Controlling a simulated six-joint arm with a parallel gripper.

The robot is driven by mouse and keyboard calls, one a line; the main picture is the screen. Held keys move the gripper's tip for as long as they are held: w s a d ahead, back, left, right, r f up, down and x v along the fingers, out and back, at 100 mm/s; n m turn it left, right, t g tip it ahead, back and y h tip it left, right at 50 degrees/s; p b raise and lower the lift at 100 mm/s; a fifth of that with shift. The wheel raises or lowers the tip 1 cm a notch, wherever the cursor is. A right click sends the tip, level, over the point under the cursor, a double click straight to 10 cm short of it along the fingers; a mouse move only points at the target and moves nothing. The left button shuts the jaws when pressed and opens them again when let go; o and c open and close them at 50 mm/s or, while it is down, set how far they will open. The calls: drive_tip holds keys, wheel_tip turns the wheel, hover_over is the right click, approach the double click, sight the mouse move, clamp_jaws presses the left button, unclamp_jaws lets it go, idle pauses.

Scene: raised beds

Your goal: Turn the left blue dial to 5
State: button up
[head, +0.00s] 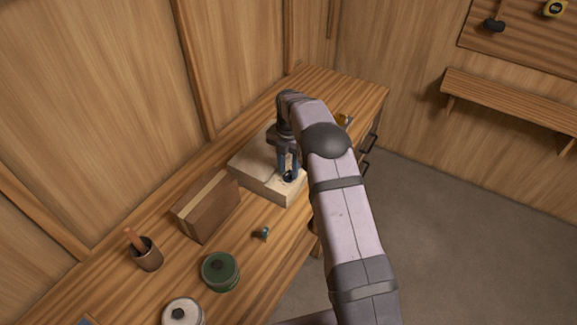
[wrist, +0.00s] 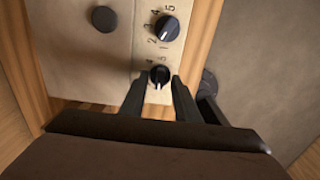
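A pale box (head: 262,182) with dials stands on the workbench. My gripper (head: 288,173) points down at its near right part. I cannot tell which dial is the left one, nor the exact pointer reading.
A round dark knob (wrist: 104,18) is on the panel's left part. On the workbench (head: 180,248) are a brown block (head: 207,210), a cup (head: 147,256), a green round tin (head: 220,270), a white round tin (head: 183,312) and a small green item (head: 264,233).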

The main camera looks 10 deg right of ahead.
drive_tip(key=shift+f, duration=0.2)
drive_tip(key=shift+c, duration=0.6)
clamp_jaws()
